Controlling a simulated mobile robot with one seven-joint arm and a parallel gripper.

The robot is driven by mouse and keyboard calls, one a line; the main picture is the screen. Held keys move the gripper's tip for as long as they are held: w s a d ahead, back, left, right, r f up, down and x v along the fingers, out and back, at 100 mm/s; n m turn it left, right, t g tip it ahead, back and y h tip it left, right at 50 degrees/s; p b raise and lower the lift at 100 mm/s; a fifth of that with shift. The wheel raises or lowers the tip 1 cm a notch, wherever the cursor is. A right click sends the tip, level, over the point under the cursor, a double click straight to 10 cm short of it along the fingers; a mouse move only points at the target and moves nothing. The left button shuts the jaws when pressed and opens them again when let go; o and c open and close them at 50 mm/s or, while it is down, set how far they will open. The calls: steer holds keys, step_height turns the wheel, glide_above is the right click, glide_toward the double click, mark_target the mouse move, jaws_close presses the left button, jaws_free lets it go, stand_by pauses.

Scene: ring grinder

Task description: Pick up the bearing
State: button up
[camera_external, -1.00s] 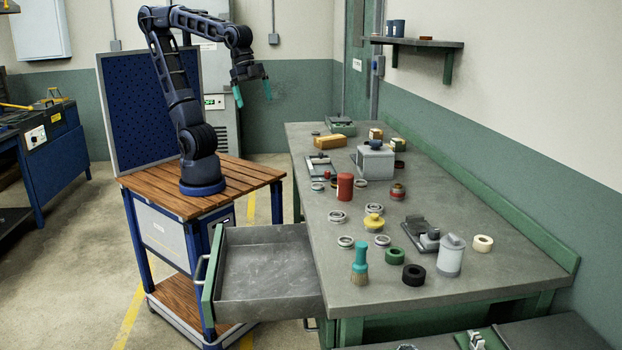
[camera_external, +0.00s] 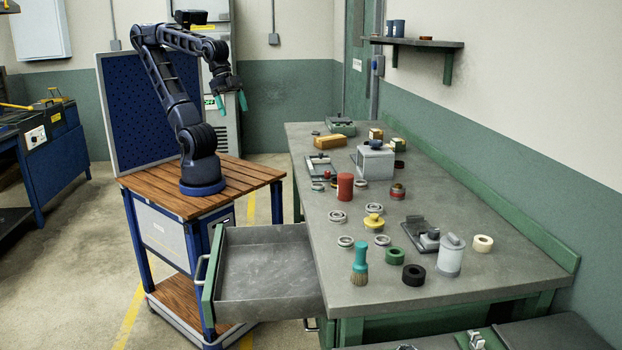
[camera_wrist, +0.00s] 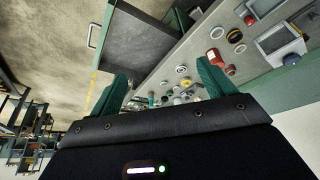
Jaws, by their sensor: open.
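Several metal ring-shaped parts that look like bearings lie flat on the workbench (camera_external: 450,190). One bearing (camera_external: 337,216) is left of the yellow-knobbed part, another (camera_external: 374,208) is just behind it. One more (camera_external: 346,241) is nearer the front and another (camera_external: 382,240) is to its right. I cannot tell which one is meant. In the wrist view, a ring (camera_wrist: 182,69) shows small between the fingers. My gripper (camera_external: 232,102) is open and empty, raised above the wooden-topped cart and well left of the bench. Its teal fingers also frame the wrist view (camera_wrist: 162,72).
An open empty drawer (camera_external: 265,275) juts from the bench's left side. Around the rings stand a red cylinder (camera_external: 345,187), a yellow-knobbed part (camera_external: 374,222), a teal brush (camera_external: 360,262), a green ring (camera_external: 394,256), a black ring (camera_external: 414,274) and a grey canister (camera_external: 450,256).

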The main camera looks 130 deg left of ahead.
steer(key=n+g, duration=0.5)
steer(key=n, duration=1.7)
glide_above(368, 211)
steer(key=a, duration=0.3)
step_height(368, 211, down, 21)
step_height(368, 211, down, 4)
steer(key=shift+d+f, duration=0.1)
steer(key=shift+w+f, duration=0.25)
steer(key=shift+f, duration=1.25)
steer(key=shift+w+f, duration=0.2)
steer(key=shift+f, duration=1.25)
steer(key=c, duration=1.2)
steer(key=shift+r, duration=0.1)
